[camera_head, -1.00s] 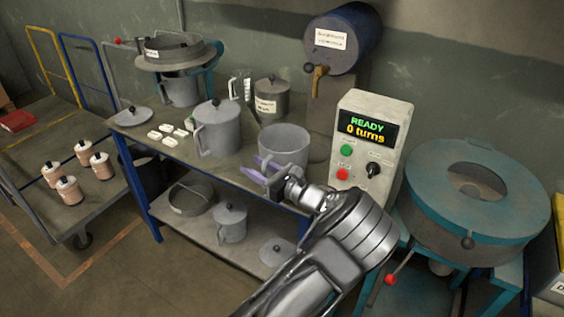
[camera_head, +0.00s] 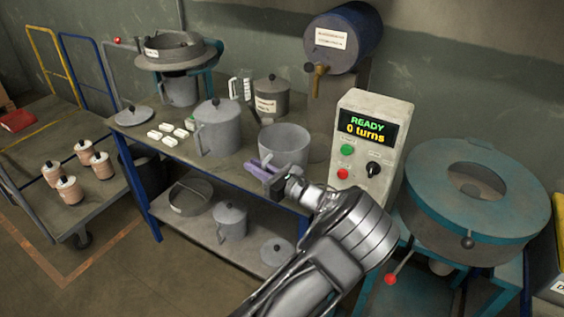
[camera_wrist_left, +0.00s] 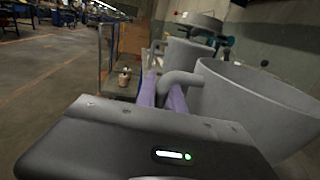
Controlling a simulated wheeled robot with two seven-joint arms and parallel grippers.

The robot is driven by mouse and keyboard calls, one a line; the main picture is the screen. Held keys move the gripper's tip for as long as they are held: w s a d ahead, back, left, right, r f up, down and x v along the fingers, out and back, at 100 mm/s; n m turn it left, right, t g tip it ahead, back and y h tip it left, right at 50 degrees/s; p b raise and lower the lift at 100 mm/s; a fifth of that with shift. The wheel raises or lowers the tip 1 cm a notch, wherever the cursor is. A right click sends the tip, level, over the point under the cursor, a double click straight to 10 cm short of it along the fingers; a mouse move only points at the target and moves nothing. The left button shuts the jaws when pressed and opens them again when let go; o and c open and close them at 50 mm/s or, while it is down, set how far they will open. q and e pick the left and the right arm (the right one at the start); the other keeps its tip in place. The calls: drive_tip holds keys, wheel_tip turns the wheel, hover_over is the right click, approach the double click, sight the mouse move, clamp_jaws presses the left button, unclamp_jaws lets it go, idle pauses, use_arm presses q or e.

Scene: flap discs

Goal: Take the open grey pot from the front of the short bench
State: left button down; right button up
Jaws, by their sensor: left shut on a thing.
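The open grey pot (camera_head: 284,146) stands upright at the front right of the short bench (camera_head: 179,149), without a lid. Its wide mouth and side handle also show close up in the left wrist view (camera_wrist_left: 255,108). My left gripper (camera_head: 258,169) is at the pot's left front side. Its purple fingers (camera_wrist_left: 165,98) are shut on the pot's handle (camera_wrist_left: 180,84). Whether the pot's base touches the bench is hard to tell, as my gripper and wrist hide part of it. My right gripper is not in view.
A lidded grey pot (camera_head: 216,127) stands just left on the bench. A blue drum with a tap (camera_head: 341,40) is behind. A control box (camera_head: 367,145) reading "READY 0 turns" and a round teal machine (camera_head: 470,195) stand to the right. The lower shelf holds pots and lids.

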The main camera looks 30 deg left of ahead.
use_arm(q)
drive_tip(key=shift+r, duration=0.15)
idle(0.3)
wheel_tip(320, 180, up, 10)
drive_tip(key=shift+b, duration=0.3)
idle(0.4)
drive_tip(key=c, duration=2)
unclamp_jaws()
clamp_jaws()
